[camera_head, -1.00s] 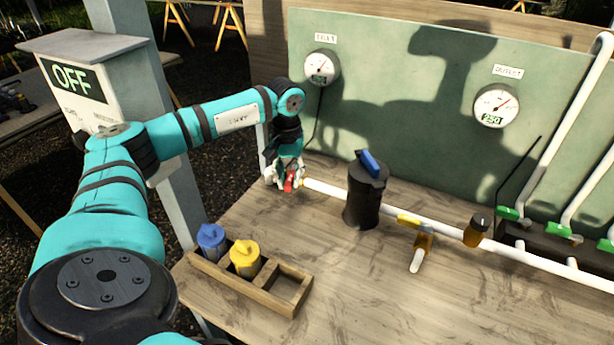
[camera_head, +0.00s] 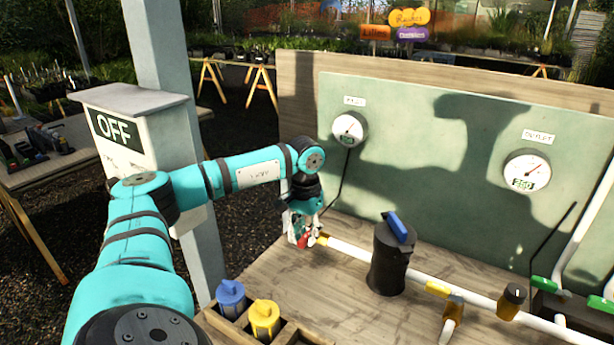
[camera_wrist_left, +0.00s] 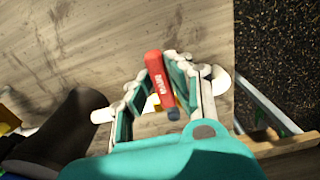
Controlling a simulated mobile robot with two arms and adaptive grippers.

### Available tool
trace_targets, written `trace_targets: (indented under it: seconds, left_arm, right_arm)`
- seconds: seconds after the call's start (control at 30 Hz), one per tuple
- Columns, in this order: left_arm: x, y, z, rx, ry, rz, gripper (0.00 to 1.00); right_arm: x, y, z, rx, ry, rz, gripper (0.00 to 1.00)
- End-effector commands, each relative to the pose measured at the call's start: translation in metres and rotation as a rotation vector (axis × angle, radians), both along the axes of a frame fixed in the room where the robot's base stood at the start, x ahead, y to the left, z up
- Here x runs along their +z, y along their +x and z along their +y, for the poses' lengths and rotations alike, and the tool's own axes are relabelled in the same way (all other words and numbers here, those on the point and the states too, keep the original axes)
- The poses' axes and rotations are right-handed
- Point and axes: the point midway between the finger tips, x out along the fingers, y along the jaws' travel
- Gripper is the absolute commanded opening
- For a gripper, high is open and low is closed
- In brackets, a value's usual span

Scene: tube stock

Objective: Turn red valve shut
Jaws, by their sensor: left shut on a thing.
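The red valve's handle (camera_wrist_left: 158,80) is a red lever with white lettering, lying between the fingers of my left gripper (camera_wrist_left: 166,86) in the left wrist view. My left gripper (camera_head: 303,232) is shut on this handle at the left end of the white pipe (camera_head: 345,247). In the head view the fingers hide most of the red valve, and only small red patches show. The valve body is largely hidden, so I cannot tell how far the handle is turned. My right gripper is not in view.
A black canister with a blue handle (camera_head: 388,265) stands on the pipe line. A wooden tray with a blue filter (camera_head: 231,297) and a yellow filter (camera_head: 264,318) is in front. An OFF box (camera_head: 115,130) stands left.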

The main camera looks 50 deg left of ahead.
Motion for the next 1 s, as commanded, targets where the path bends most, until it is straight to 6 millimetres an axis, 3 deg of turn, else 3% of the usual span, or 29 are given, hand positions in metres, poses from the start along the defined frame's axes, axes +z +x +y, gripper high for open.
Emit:
trace_targets:
  seconds: [0.1,0.13,0.3,0.67,1.0]
  left_arm:
    - [0.002,0.001,0.001,-0.001,0.003,-0.005,0.00]
    - [0.002,0.001,0.001,-0.002,0.003,-0.005,0.22]
    - [0.001,0.001,0.001,-0.001,0.002,-0.004,0.40]
    - [0.010,0.001,0.000,0.000,0.001,-0.006,0.40]
    - [0.078,0.002,0.000,0.000,0.001,-0.008,0.40]
  right_arm:
    - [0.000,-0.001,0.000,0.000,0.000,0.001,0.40]
    - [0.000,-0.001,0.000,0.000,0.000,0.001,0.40]
    - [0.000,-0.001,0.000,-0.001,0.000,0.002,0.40]
    - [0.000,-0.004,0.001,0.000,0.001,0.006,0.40]
    - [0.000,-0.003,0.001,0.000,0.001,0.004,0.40]
